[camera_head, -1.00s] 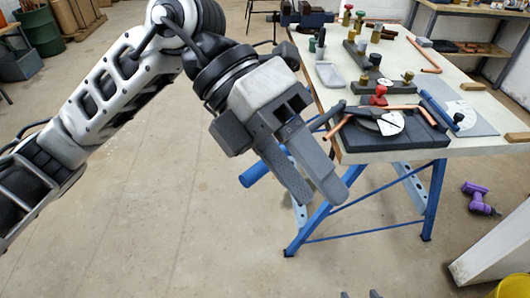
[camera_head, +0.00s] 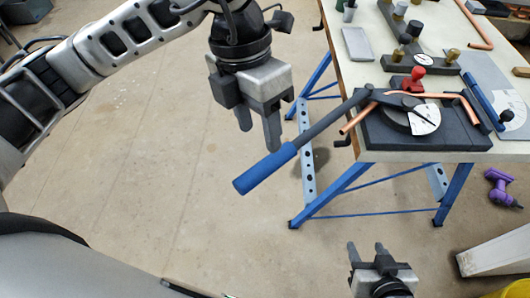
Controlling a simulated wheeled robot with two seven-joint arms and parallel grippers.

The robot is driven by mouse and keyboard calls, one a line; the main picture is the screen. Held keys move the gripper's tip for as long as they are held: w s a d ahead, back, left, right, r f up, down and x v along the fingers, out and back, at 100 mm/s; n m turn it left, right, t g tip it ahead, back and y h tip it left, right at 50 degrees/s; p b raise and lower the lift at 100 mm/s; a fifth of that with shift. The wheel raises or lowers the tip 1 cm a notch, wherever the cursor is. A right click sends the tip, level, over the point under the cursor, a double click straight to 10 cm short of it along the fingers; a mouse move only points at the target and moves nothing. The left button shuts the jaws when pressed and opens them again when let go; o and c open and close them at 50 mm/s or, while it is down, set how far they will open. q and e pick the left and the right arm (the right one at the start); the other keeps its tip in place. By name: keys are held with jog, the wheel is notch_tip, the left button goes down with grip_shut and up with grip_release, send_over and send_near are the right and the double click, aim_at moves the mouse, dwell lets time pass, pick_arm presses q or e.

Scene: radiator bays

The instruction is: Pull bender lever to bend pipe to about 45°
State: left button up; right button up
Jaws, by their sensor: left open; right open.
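The pipe bender (camera_head: 408,132) sits on a dark base plate at the near edge of the workbench. Its lever (camera_head: 325,125) sticks out to the lower left past the bench edge and ends in a blue grip (camera_head: 264,169). A copper pipe (camera_head: 430,95) lies in the bender, with one end at the left below the lever and a bent part at the right. My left gripper (camera_head: 258,138) is open and empty, pointing down just above and behind the blue grip, apart from it as far as I can tell. My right gripper (camera_head: 366,250) is open and empty at the bottom.
The workbench (camera_head: 350,72) carries a grey tray (camera_head: 357,43), a dark fixture with brass knobs (camera_head: 418,62) and a blue bar (camera_head: 483,103). A purple drill (camera_head: 502,188) lies on the floor at right. The floor left of the bench is clear.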

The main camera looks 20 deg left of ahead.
aim_at(266, 162)
pick_arm(q)
jog(key=f, duration=0.2)
jog(key=d+f, duration=0.1)
jog(key=f, duration=0.4)
jog(key=shift+s+d+f, duration=0.15)
jog(key=shift+s+f, duration=0.15)
jog(key=shift+s, duration=0.1)
grip_shut()
